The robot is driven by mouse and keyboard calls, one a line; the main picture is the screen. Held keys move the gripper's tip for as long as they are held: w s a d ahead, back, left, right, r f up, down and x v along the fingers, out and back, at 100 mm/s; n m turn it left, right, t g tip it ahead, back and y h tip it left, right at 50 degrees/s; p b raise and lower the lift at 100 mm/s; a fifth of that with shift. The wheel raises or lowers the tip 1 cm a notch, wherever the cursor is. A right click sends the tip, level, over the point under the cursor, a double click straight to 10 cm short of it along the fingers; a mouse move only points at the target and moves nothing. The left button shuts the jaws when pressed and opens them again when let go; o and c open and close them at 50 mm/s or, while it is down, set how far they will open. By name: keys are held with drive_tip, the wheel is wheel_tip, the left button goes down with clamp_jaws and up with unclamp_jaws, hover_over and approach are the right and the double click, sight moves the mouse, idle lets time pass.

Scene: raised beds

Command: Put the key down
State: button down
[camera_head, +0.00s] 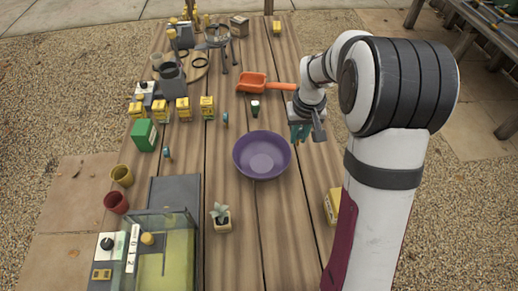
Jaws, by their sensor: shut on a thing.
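My gripper (301,131) hangs over the right side of the wooden table (222,258), just right of and behind the purple bowl. It is shut on the key, which is small in this view. Teal colour shows at the fingertips, but I cannot tell the key's outline from the fingers. The height of the gripper above the boards is hard to judge.
The purple bowl (262,155) stands close to my gripper. An orange scoop (256,83) lies behind it. A small potted plant (221,217) is in front. Yellow boxes (207,107) and a green box (144,135) stand left.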

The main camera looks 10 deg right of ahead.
drive_tip(key=s+d, duration=0.2)
hover_over(268, 160)
drive_tip(key=s, duration=0.1)
drive_tip(key=f, duration=0.6)
drive_tip(key=shift+d+f, duration=0.25)
drive_tip(key=shift+d, duration=0.05)
drive_tip(key=f, duration=0.4)
drive_tip(key=shift+w+a, duration=0.15)
drive_tip(key=shift+a, duration=0.2)
drive_tip(key=shift+f, duration=0.25)
drive_tip(key=c, duration=0.8)
unclamp_jaws()
drive_tip(key=shift+f, duration=0.1)
drive_tip(key=shift+c, duration=0.2)
